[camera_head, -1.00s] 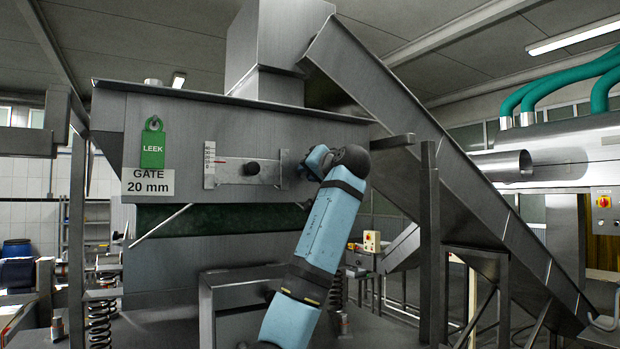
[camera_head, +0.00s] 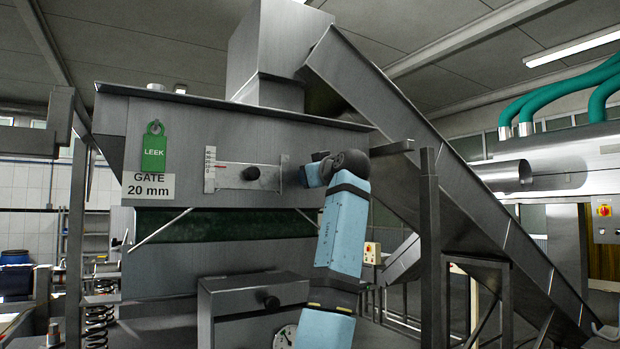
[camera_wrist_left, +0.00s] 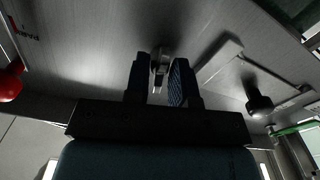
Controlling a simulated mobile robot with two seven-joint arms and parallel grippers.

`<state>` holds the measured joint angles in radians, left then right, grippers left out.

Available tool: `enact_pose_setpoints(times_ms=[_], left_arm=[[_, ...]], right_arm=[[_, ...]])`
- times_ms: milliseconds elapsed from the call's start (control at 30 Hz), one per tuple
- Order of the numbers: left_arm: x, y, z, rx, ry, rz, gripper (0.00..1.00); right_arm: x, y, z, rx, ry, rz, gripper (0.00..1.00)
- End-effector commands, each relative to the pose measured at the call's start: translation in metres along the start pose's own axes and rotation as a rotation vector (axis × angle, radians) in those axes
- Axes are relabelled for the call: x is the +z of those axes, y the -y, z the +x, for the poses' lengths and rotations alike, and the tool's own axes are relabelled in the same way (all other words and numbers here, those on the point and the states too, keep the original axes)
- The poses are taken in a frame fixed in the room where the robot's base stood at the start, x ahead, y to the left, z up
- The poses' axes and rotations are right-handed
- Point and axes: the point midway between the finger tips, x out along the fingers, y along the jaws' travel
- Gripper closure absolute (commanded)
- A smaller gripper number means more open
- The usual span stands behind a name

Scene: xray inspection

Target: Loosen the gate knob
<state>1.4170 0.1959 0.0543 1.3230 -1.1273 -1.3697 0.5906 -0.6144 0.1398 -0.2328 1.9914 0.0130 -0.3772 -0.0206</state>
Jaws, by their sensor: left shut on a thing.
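The gate knob (camera_wrist_left: 160,62) is a small metallic part on the steel hopper wall, seen between my left fingers in the left wrist view. My left gripper (camera_wrist_left: 161,82) is shut on it, one dark ribbed finger on each side. In the head view my left gripper (camera_head: 303,175) is at the wall, just right of the gate slide plate (camera_head: 229,177); my wrist largely hides the knob there. A black knob (camera_head: 251,173) sits on the slide plate, apart from my fingers, beside a small scale (camera_head: 210,170). My right gripper is not in view.
A green LEEK tag (camera_head: 153,153) hangs above the GATE 20 mm label (camera_head: 148,186). A steel bracket (camera_head: 393,147) and upright post (camera_head: 429,245) stand close right of my arm. Below are a box with a black knob (camera_head: 268,301) and a dial gauge (camera_head: 285,337).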

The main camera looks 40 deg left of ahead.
Motion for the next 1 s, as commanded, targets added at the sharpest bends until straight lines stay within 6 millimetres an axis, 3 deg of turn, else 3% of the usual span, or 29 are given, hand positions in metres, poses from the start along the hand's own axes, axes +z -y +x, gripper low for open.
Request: enact_pose_setpoints(times_ms=[400, 1000], left_arm=[[0.0003, -0.0001, 0.0000, 0.000, 0.001, -0.232, 1.00], [0.0002, 0.0000, 0.0000, 0.000, 0.000, -0.281, 1.00]], right_arm=[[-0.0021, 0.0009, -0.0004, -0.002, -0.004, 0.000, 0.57], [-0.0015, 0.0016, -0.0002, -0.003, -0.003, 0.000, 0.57]])
